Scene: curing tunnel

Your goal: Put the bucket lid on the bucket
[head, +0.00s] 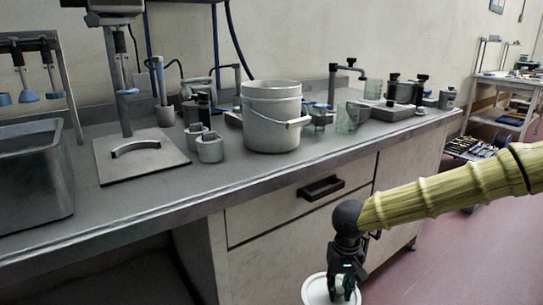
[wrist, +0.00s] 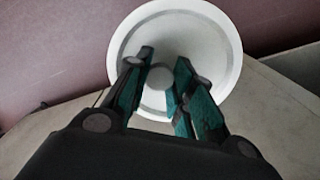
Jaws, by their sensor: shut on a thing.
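The bucket (head: 271,122) is white with a wire handle and stands upright on the grey bench top. Its rim is at the top, and I cannot see a lid on it. The bucket lid (head: 316,291) is a round white disc with a raised rim. In the wrist view the lid (wrist: 214,38) shows with a round knob at its middle. My gripper (head: 345,285) is shut on the lid's knob, and it also shows in the wrist view (wrist: 160,78). It holds the lid in front of the bench, below the bench top and lower right of the bucket.
The bench top (head: 230,185) has a clear strip along its front edge. Small grey cups (head: 209,148) stand left of the bucket, and glass beakers (head: 349,117) stand right of it. A square plate with a handle (head: 141,157) lies farther left, beside a grey bin (head: 35,175).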

